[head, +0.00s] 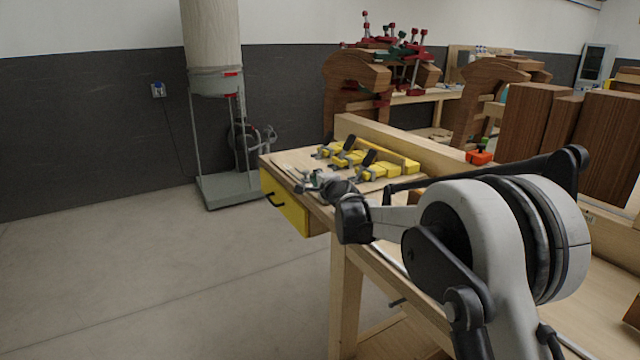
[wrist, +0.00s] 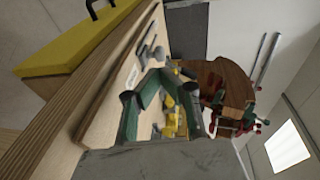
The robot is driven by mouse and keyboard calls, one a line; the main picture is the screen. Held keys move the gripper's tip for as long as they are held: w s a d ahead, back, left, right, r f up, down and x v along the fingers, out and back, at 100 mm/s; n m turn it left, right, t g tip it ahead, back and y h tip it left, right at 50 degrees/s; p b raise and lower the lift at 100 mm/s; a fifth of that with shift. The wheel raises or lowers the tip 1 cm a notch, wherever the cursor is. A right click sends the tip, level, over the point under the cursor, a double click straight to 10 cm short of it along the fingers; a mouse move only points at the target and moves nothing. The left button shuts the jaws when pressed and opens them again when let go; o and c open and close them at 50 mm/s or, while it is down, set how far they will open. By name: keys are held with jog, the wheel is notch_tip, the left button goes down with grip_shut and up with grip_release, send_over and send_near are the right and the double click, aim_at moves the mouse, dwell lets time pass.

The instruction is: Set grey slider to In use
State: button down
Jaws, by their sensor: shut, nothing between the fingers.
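My gripper (head: 312,182) is over the left end of the workbench, low above a light wooden board (head: 287,158). In the wrist view its dark green fingers (wrist: 172,74) lean towards each other, with nothing seen held between them. Small grey metal parts (wrist: 148,46) lie on the board just beyond the fingers, beside a small white label (wrist: 131,76). One of these may be the grey slider, but I cannot tell which. The label's writing is too small to read. In the head view my wrist and gripper partly hide this part of the board.
Yellow clamps with dark handles (head: 372,158) lie on the board right beside my gripper. A yellow drawer (head: 286,206) with a black handle is under the bench end. An orange object (head: 479,157) and dark wooden blocks (head: 528,118) stand further right.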

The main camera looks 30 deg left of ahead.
aim_at(307, 173)
jog(key=x, duration=0.5)
jog(key=shift+w+a, duration=0.25)
